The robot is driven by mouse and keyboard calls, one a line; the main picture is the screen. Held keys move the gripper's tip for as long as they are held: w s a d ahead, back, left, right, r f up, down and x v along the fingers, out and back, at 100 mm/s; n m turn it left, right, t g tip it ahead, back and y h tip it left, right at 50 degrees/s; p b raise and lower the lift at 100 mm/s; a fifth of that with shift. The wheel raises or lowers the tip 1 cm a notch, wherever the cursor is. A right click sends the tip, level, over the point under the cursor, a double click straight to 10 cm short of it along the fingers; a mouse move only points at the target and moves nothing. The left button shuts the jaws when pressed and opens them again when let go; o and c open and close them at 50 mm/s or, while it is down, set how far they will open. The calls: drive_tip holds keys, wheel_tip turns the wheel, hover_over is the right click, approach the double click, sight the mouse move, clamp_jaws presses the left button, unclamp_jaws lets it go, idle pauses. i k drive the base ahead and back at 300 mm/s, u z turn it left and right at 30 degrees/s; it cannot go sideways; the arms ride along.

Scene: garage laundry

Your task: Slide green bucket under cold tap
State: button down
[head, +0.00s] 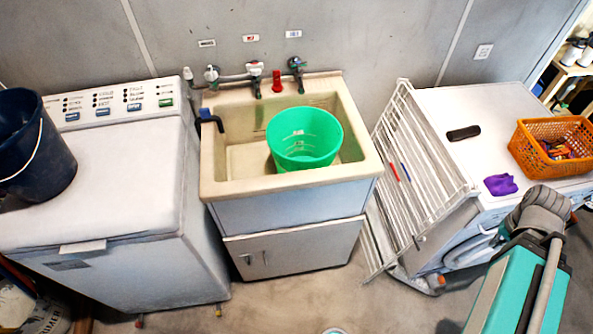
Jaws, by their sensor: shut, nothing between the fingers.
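The green bucket (304,139) stands in the right part of the beige sink basin (212,178), its mouth facing up and its rim above the sink edge. Pale markings show on its inner wall. Taps are set along the wall behind the sink: a left tap (211,75), a middle tap (255,71) and a right tap (297,66). A blue-marked label (293,34) is above the right tap and a red-marked label (250,38) above the middle one. The bucket is below and in front of the right tap. My gripper is not in view.
A dark bucket (35,145) stands on the white washer (120,165) at left. A white drying rack (425,165) leans right of the sink. An orange basket (530,150) and purple cloth (501,184) lie on the right machine. A dark blue hook-shaped piece (211,120) is at the sink's left rim.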

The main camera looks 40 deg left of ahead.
sight(298, 138)
drive_tip(key=k, duration=1.65)
drive_tip(key=u, duration=1.05)
drive_tip(key=i, duration=1)
